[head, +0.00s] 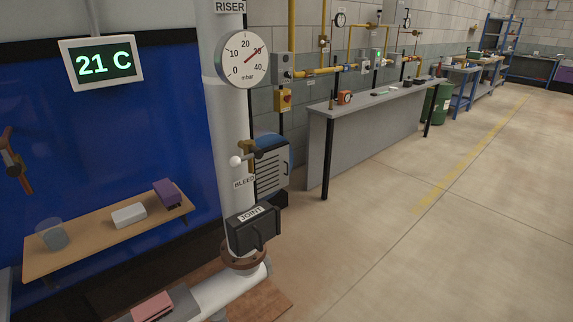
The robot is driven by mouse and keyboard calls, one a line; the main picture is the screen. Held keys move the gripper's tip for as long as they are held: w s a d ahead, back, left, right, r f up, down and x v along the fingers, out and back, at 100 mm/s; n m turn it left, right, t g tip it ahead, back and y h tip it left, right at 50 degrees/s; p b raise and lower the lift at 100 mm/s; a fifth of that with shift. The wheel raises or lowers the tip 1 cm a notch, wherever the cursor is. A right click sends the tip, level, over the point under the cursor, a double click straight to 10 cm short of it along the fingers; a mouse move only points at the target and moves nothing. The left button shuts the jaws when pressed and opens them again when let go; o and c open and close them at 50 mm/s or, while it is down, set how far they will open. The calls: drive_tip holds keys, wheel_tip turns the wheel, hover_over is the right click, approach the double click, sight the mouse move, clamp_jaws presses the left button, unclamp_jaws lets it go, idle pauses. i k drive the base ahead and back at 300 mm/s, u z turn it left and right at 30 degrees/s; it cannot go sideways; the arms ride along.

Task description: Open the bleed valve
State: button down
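The bleed valve (248,154) is a small brass fitting on the side of the white vertical riser pipe (222,120), in the middle of the head view. Its lever lies roughly crosswise to the pipe and has a white ball knob (236,161) at its left end. A BLEED label (244,183) sits just below it. A round gauge (243,59) above it has a red needle pointing up and right, at about 30 mbar. My gripper is not in view, and nothing is seen touching the valve.
A black JOINT box (252,229) sits below the valve, above a brown flange (243,259). A wooden shelf (90,240) at left holds a glass, a white block and a purple block. A pink block (152,306) is at the bottom. Floor (400,250) at right is clear.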

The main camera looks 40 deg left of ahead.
sight(255, 152)
drive_tip(key=u, duration=0.4)
drive_tip(key=i, duration=0.85)
drive_tip(key=u, duration=0.7)
